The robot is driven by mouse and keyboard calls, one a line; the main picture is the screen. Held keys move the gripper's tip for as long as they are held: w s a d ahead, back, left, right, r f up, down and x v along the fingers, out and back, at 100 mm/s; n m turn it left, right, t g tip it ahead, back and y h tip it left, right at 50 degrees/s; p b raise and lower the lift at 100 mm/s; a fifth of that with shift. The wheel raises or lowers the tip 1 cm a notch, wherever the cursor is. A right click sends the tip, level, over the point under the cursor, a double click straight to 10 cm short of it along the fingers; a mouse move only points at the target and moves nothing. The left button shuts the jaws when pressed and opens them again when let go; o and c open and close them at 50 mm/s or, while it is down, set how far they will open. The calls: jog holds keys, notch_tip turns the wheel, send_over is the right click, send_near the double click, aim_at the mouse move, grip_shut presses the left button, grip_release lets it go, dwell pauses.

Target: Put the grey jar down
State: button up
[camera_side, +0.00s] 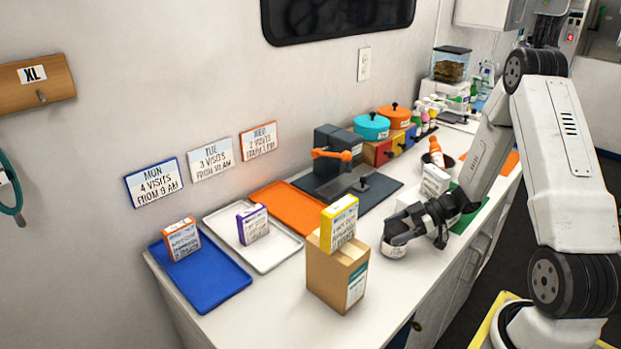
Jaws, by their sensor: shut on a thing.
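The grey jar (393,251) shows below my gripper (395,236) at the front part of the white counter. It is a small, pale round jar with a label on its side. My gripper is shut on it from above, and the dark jaws hide its upper part. The jar is upright or nearly so and very low over the counter. I cannot tell whether its base touches the surface.
A cardboard box (335,277) with a yellow carton (339,224) on top stands left of the jar. Blue (215,290), white (275,256) and orange (285,198) trays lie further left. A white carton (435,180) stands behind my gripper. Bare counter lies in front of the jar.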

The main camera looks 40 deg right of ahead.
jog(key=shift+f, duration=0.15)
jog(key=o, duration=1.1)
jog(key=shift+o, duration=0.2)
jog(key=shift+d+r, duration=0.1)
jog(key=shift+r, duration=0.1)
jog(key=v, duration=0.7)
jog(key=shift+s, duration=0.2)
jog(key=shift+w, duration=0.1)
jog(key=shift+x, duration=3.45)
jog(key=shift+w+f, duration=0.15)
jog(key=shift+f, duration=0.05)
